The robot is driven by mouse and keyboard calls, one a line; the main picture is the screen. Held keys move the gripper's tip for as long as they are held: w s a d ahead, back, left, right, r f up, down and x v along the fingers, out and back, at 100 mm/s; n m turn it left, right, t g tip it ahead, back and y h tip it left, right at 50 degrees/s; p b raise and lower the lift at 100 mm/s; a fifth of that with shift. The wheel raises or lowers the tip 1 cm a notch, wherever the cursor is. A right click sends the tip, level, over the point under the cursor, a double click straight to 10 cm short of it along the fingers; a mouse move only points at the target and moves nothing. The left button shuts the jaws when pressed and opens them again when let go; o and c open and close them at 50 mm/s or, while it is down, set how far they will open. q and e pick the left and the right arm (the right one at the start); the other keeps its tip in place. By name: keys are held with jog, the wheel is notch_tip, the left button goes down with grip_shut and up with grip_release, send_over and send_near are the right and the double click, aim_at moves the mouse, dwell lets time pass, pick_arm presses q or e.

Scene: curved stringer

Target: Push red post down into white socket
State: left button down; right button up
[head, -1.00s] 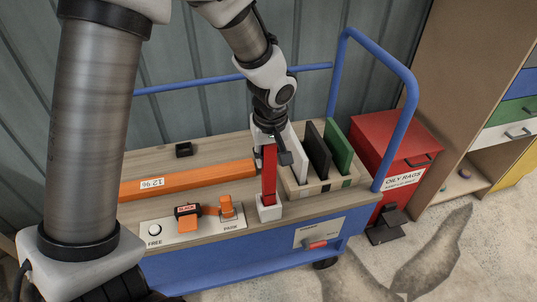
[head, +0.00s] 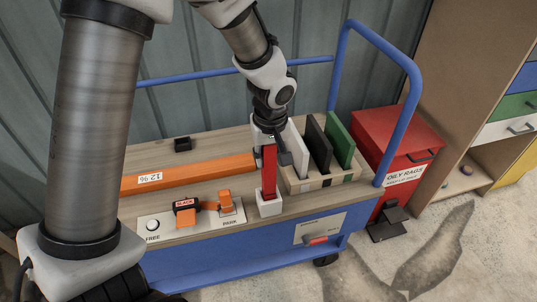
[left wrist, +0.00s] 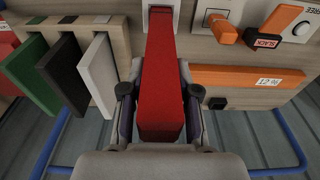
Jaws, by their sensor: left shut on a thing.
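The red post (head: 269,172) stands upright in the head view, its lower end at the white socket (head: 269,204) on the cart's front edge. My left gripper (head: 268,155) is shut on the post's upper part. In the left wrist view the red post (left wrist: 163,85) runs between the two fingers of my left gripper (left wrist: 162,100), and its far end meets the white socket (left wrist: 161,17). How deep the post sits in the socket cannot be told. My right gripper is not in view.
A wooden rack with white, black (head: 318,147) and green (head: 340,140) panels stands just right of the post. An orange bar (head: 195,175) lies to the left, with an orange lever panel (head: 190,219) in front. A red bin (head: 400,145) stands beyond the blue rail.

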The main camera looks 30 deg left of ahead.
pick_arm(q)
jog(key=shift+f+b, duration=0.65)
jog(key=shift+f, duration=0.2)
jog(key=c, duration=0.8)
grip_release()
jog(key=shift+o, duration=0.2)
jog(key=shift+r, duration=0.1)
jog(key=r, duration=0.8)
jog(key=s+d+r, duration=0.1)
jog(key=r, duration=0.3)
jog(key=shift+f, duration=0.1)
